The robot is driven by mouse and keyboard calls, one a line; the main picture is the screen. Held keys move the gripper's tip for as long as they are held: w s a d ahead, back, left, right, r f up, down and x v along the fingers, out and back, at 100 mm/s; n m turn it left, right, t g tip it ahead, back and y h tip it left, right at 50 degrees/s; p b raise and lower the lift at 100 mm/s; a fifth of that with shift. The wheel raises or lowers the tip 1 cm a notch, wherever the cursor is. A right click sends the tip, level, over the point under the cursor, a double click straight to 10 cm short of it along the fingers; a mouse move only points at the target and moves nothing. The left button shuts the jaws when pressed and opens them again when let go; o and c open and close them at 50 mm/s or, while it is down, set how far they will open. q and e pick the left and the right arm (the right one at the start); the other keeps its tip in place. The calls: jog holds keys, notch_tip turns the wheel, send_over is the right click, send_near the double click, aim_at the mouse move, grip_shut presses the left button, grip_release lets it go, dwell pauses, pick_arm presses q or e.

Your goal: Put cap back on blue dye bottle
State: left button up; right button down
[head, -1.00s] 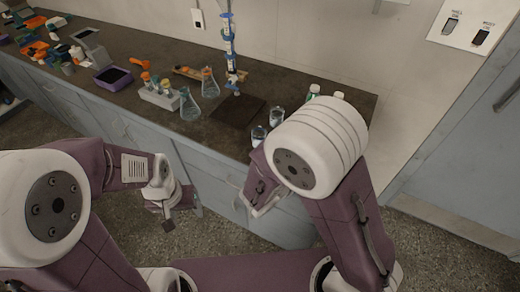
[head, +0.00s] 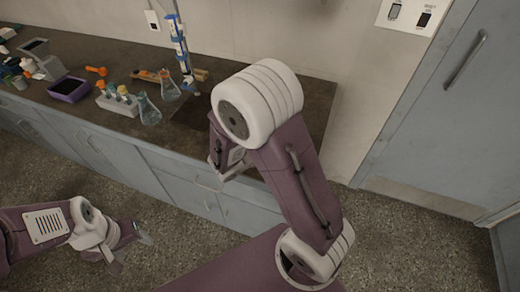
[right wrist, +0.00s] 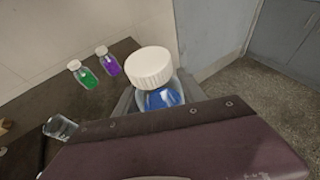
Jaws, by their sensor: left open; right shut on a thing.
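The blue dye bottle (right wrist: 163,98) is a clear bottle with blue liquid, in the middle of the right wrist view. My right gripper (right wrist: 157,92) is shut on it, with a grey finger at each side of its body. A white ribbed cap (right wrist: 149,66) shows at the bottle's top; I cannot tell how tightly it sits. In the head view, my right arm's links hide the bottle. My left gripper (head: 138,236) is open and empty, low on the left over the floor, away from the bench.
A green dye bottle (right wrist: 83,75) and a purple dye bottle (right wrist: 108,63), both white-capped, stand near the bench's back edge. A glass beaker (right wrist: 60,129) stands nearer. Flasks (head: 149,110), a tube rack (head: 117,104) and a purple tray (head: 69,90) stand farther left on the bench.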

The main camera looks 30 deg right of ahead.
jog(key=w+f, duration=0.2)
jog(key=w, duration=0.2)
jog(key=w+a+f, duration=0.1)
jog(key=w+f, duration=0.1)
jog(key=w, duration=0.1)
jog(key=w+f, duration=0.3)
jog(key=w, duration=0.1)
jog(key=shift+w+a, duration=0.25)
jog(key=shift+w, duration=0.1)
jog(key=shift+f, duration=2)
jog(key=shift+s, duration=0.1)
jog(key=shift+f, duration=0.25)
jog(key=c, duration=0.7)
grip_release()
